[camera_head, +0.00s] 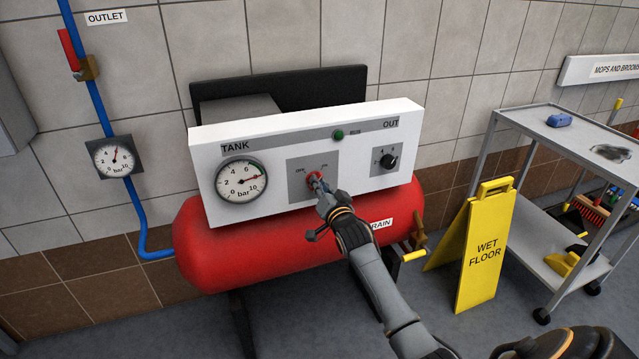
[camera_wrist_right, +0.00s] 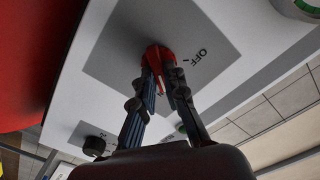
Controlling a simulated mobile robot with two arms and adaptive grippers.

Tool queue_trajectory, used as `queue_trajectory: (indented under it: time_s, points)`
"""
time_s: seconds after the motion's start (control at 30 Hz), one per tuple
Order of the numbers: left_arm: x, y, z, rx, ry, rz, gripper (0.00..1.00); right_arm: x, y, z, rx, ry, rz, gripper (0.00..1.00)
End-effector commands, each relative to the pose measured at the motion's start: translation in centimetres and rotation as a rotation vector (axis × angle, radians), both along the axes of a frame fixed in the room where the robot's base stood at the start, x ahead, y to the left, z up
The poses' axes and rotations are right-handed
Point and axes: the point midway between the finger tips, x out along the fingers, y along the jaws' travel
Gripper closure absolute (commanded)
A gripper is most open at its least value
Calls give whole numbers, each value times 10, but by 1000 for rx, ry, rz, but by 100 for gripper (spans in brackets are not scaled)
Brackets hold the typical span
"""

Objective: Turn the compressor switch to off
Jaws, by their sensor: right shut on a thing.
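The compressor is a red tank (camera_head: 240,255) with a white control panel (camera_head: 275,165) on top. The red switch (camera_head: 313,177) sits on a grey plate in the middle of the panel. My right gripper (camera_head: 322,186) is at the switch and partly covers it. In the right wrist view, the fingers of my right gripper (camera_wrist_right: 160,80) are closed on the red switch (camera_wrist_right: 158,58), with the word OFF readable on the plate beside it. The switch's exact angle is hard to tell. My left gripper is not in view.
A tank gauge (camera_head: 241,179) is left of the switch, and a black OUT knob (camera_head: 388,161) is to the right. A yellow wet floor sign (camera_head: 480,245) and a grey cart (camera_head: 560,130) stand on the right. A blue pipe (camera_head: 110,120) runs down the left wall.

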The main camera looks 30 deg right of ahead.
Motion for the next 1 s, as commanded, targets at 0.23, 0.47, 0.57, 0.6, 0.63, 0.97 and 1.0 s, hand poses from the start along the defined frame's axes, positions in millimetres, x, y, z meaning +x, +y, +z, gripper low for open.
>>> queue_trajectory:
  time_s: [0.23,0.47,0.57,0.6,0.63,0.97,1.0]
  points:
    - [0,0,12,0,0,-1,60,0,1,2,-223,56,0,100]
    - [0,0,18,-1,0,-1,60,0,2,2,-436,106,0,100]
    - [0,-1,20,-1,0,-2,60,0,2,1,-529,128,0,100]
    - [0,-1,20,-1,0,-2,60,0,3,1,-565,137,0,100]
    - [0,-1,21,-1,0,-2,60,1,3,1,-594,144,1,100]
    - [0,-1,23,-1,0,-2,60,1,4,0,-897,217,1,100]
    - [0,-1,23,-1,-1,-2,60,1,4,0,-934,226,1,100]
